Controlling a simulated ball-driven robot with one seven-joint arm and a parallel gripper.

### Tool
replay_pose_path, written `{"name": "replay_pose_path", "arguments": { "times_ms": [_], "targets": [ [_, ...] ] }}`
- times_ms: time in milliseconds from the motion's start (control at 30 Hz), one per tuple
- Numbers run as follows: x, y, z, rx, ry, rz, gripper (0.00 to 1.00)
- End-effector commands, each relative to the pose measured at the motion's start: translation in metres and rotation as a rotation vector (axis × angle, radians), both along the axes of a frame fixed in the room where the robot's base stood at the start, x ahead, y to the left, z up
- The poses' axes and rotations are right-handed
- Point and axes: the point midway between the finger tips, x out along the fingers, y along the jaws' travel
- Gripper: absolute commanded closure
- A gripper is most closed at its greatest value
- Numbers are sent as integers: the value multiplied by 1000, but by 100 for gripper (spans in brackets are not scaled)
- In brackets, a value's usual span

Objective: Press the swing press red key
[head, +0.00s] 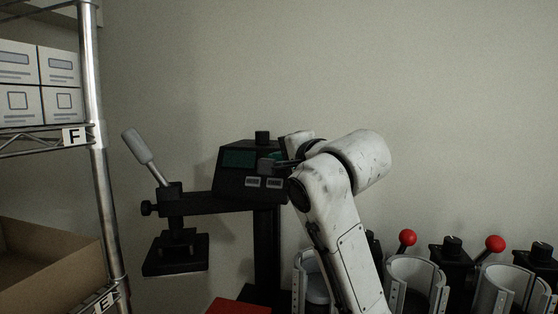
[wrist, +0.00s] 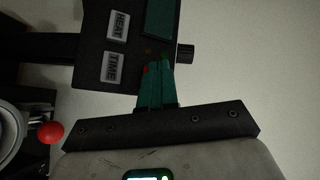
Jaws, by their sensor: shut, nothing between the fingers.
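The swing press has a black control box (head: 237,175) with a dark green screen and two pale keys, on a post in the middle of the head view. In the wrist view the box (wrist: 95,72) shows keys marked HEAT and TIME. My gripper (wrist: 157,68) is shut and empty, its teal fingertips at the box's face beside the TIME key. A small red spot (wrist: 146,69) shows at the left fingertip; it may be the red key, mostly covered. I cannot tell whether the tips touch it. In the head view my gripper (head: 268,165) covers that part of the panel.
The press's lever (head: 137,146) and black platen (head: 176,255) stand left of the box. Mug presses with red-ball levers (head: 407,238) stand at the lower right. A metal shelf (head: 98,150) with boxes is at the left. The wall above is bare.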

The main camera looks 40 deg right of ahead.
Motion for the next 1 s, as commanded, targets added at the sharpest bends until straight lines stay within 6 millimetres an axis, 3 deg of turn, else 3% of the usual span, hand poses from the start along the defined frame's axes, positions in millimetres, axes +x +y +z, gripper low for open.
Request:
{"name": "replay_pose_path", "arguments": {
  "times_ms": [1000],
  "targets": [
    [-14, 22, 15, -2, -2, 3, 100]
  ]
}}
